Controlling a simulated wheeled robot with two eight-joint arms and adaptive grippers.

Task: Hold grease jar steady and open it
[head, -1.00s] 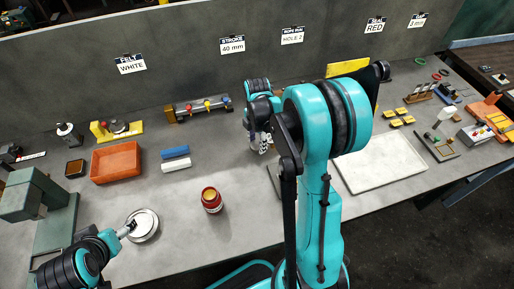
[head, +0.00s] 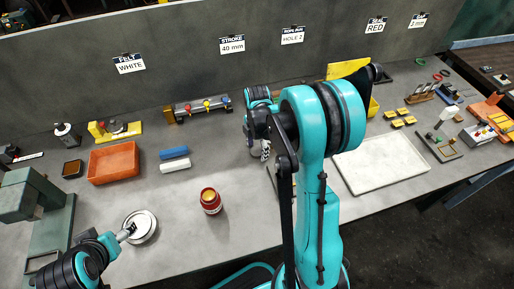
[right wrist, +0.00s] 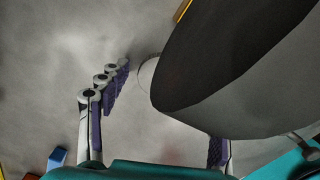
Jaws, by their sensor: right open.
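A round silver tin (head: 140,226) stands at the front left of the bench in the head view. I cannot tell for certain which one is the grease jar. My left gripper (head: 128,232) is at the tin's near edge; its finger gap is too small to read. My right gripper (head: 264,150) is above the bench behind my right arm, apart from both.
An orange bin (head: 113,162) and blue (head: 174,152) and white blocks (head: 175,165) lie behind the tin. A green machine (head: 40,205) stands at far left. A pale tray (head: 382,165) lies at right.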

